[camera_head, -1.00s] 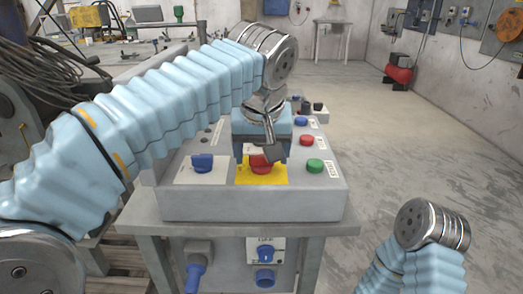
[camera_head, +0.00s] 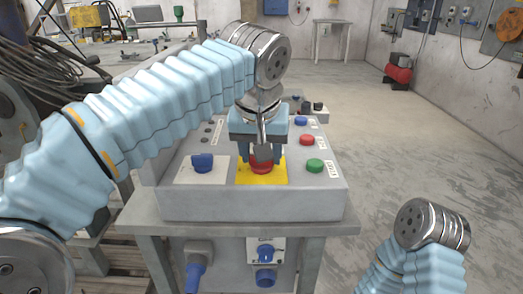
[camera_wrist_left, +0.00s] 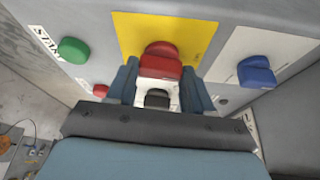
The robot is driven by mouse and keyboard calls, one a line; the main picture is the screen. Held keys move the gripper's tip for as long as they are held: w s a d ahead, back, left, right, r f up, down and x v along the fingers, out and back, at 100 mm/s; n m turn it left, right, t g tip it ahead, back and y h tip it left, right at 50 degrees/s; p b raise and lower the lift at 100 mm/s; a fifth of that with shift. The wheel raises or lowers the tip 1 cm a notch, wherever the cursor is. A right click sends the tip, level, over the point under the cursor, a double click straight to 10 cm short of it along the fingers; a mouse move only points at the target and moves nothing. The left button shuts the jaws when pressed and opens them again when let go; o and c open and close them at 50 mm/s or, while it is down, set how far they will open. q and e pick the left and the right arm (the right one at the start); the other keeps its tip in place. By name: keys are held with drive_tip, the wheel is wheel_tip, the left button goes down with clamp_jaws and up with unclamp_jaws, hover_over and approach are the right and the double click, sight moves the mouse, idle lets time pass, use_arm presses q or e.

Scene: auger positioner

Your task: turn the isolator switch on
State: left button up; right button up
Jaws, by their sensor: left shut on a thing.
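The isolator switch is a red knob (camera_head: 261,166) on a yellow plate (camera_head: 277,178) on the sloping front of a grey control box. My left gripper (camera_head: 262,155) comes down over it from above, with one finger on each side, and is shut on it. In the left wrist view the red knob (camera_wrist_left: 160,61) shows between the finger ends, in front of the yellow plate (camera_wrist_left: 192,33). The gripper hides part of the knob, and I cannot read its set position. My right arm shows at the lower right, but its gripper is out of view.
A blue knob (camera_head: 202,162) on a pale plate is left of the switch. A green button (camera_head: 315,166), a red button (camera_head: 306,140) and a blue button (camera_head: 301,121) line the right side. Sockets (camera_head: 265,277) hang below the box.

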use_arm(q)
drive_tip(key=m, duration=0.2)
drive_tip(key=m+h, duration=0.1)
drive_tip(key=m, duration=0.1)
drive_tip(key=shift+a+h, duration=0.15)
drive_tip(key=shift+h, duration=0.15)
drive_tip(key=m, duration=0.2)
drive_tip(key=m+g+h, duration=0.1)
drive_tip(key=m, duration=0.1)
drive_tip(key=shift+w+m+g+h, duration=0.15)
drive_tip(key=shift+m+g+h, duration=0.15)
drive_tip(key=shift+m, duration=0.1)
drive_tip(key=m+g, duration=0.1)
drive_tip(key=m, duration=0.3)
drive_tip(key=shift+w+a+h, duration=0.1)
drive_tip(key=shift+h, duration=0.3)
drive_tip(key=shift+m+g, duration=0.8)
drive_tip(key=shift+m, duration=1.1)
drive_tip(key=o, duration=1)
drive_tip(key=shift+o, duration=0.2)
